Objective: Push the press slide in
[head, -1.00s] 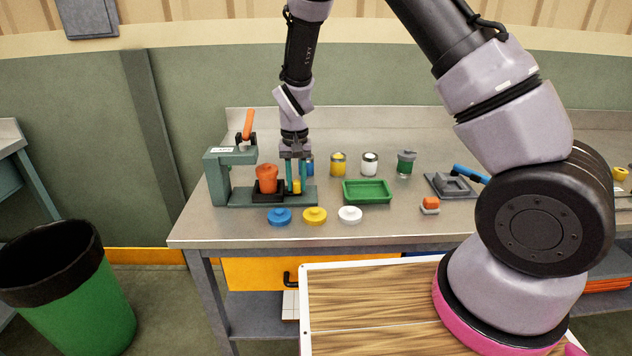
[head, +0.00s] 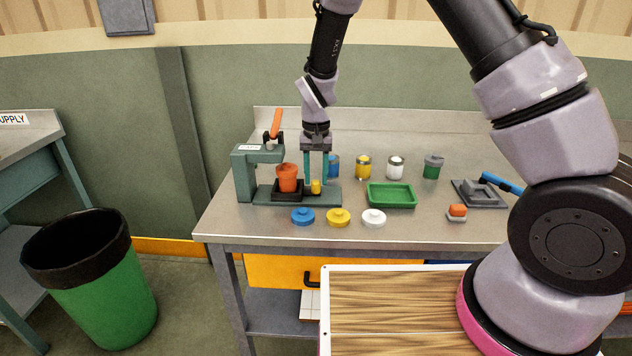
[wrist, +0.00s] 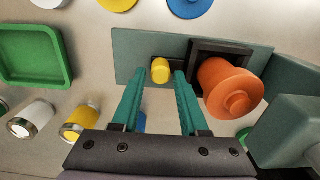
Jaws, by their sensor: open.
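The press (head: 243,176) is a teal frame with an orange lever (head: 276,124), at the left of the bench. Its black slide tray (head: 288,196) holds an orange pot-like piece (head: 287,172) and lies on the teal base (head: 330,196). A yellow knob (head: 316,187) stands at the tray's right; it also shows in the wrist view (wrist: 160,70). My gripper (head: 316,180) points down over the knob. In the wrist view my gripper (wrist: 159,78) is open, with its teal fingertips on either side of the knob and visible gaps. Whether the tray is fully under the press head is unclear.
A green tray (head: 391,206) and several tins (head: 363,167) stand to the right. Blue (head: 303,217), yellow (head: 338,218) and white (head: 374,219) lids lie in front. A blue-handled fixture (head: 480,193) is farther right. A green bin (head: 100,295) stands left of the bench.

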